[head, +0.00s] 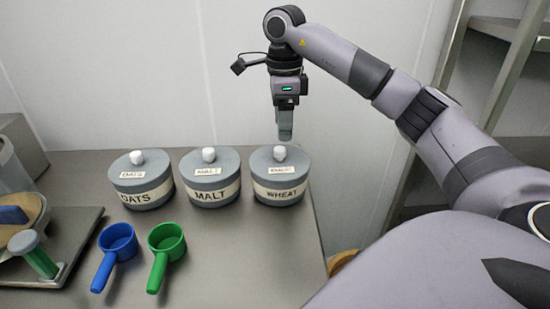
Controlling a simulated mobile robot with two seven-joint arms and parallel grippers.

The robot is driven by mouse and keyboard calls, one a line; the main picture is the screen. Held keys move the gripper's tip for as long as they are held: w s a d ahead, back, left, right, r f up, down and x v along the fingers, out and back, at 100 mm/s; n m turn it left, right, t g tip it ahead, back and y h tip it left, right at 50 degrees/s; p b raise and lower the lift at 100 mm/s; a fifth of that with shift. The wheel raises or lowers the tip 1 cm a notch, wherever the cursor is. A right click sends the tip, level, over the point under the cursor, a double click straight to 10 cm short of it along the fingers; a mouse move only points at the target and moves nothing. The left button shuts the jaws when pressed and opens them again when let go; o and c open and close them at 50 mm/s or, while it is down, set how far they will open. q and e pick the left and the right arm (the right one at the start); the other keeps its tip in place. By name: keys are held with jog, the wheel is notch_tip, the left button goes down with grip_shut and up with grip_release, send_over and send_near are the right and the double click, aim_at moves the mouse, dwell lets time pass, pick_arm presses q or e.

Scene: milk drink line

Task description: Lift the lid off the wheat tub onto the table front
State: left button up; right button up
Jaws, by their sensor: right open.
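The wheat tub (281,194) stands at the right end of a row of three round grey tubs, with a cream band reading WHEAT. Its grey lid (262,164) is on it, with a white knob (280,153) on top and a small label. My right gripper (285,138) points down just above the knob. Its fingers are seen edge-on, so the gap between them is hard to see; nothing shows held. The table front (235,270) is bare grey metal before the tub. My left gripper is not in view.
The malt tub (211,196) stands close to the left of the wheat tub, and the oats tub (147,198) is further left. A blue scoop (118,240) and a green scoop (166,240) lie in front of them. A metal shelf rack (512,70) stands at the right.

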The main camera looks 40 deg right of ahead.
aim_at(280, 149)
jog(key=f, duration=0.6)
jog(key=shift+w+a+f+p, duration=0.2)
jog(key=shift+w+f+p, duration=0.1)
jog(key=shift+f, duration=0.1)
grip_shut()
